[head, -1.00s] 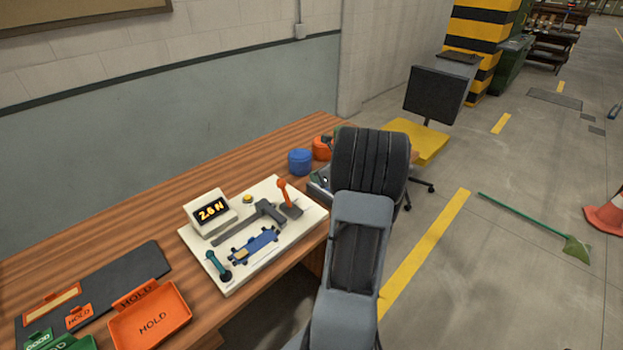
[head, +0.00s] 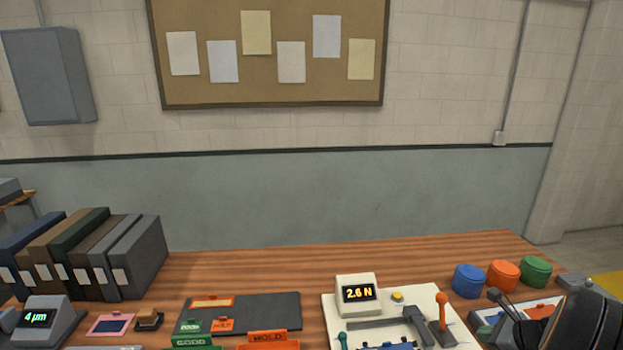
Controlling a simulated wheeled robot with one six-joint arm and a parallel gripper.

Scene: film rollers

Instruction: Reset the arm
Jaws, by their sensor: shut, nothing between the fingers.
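On the wooden bench (head: 420,258) stands a cream test fixture (head: 460,335) with a display (head: 358,293) reading 2.6 N, an orange-handled lever (head: 442,312) and a yellow button (head: 398,296). The fixture's front edge is cut off by the bottom of the picture.
Blue (head: 468,281), orange (head: 503,275) and green (head: 535,271) round containers stand at the bench's right. A dark mat (head: 270,308) and HOLD tray (head: 272,338) lie left of the fixture. Several binders (head: 135,258) and a gauge reading 4 µm (head: 45,322) stand far left.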

